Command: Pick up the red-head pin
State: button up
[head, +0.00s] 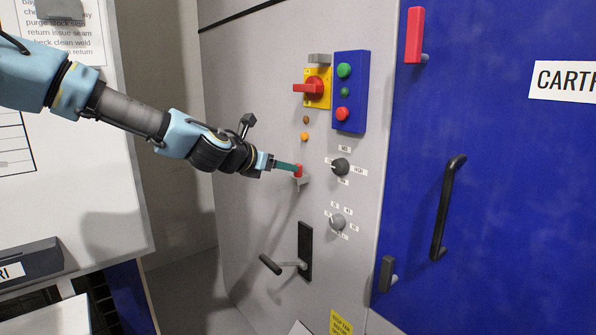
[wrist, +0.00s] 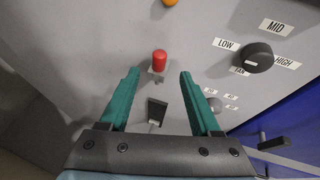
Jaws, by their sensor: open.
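The red-head pin (head: 298,171) sits on a small grey holder (head: 304,181) on the grey panel, below an orange lamp. In the wrist view the red head (wrist: 159,60) shows just beyond my fingertips, about midway between them. My gripper (wrist: 157,75) has two green fingers, spread apart with nothing between them. In the head view my gripper (head: 286,167) reaches in from the left, its fingers level with the red head. The lower part of the pin is hard to make out.
A black FAN knob (head: 340,167) is right of the pin, with a grey knob (head: 337,222) below. A lever (head: 290,264) projects lower down. A red rotary switch (head: 313,88) and a blue button box (head: 350,92) are above. A blue door (head: 480,190) stands right.

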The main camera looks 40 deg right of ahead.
jog(key=p+x, duration=0.2)
jog(key=x, duration=0.4)
jog(key=shift+f+p, duration=0.3)
jog(key=shift+p, duration=0.1)
grip_shut()
dwell(0.3)
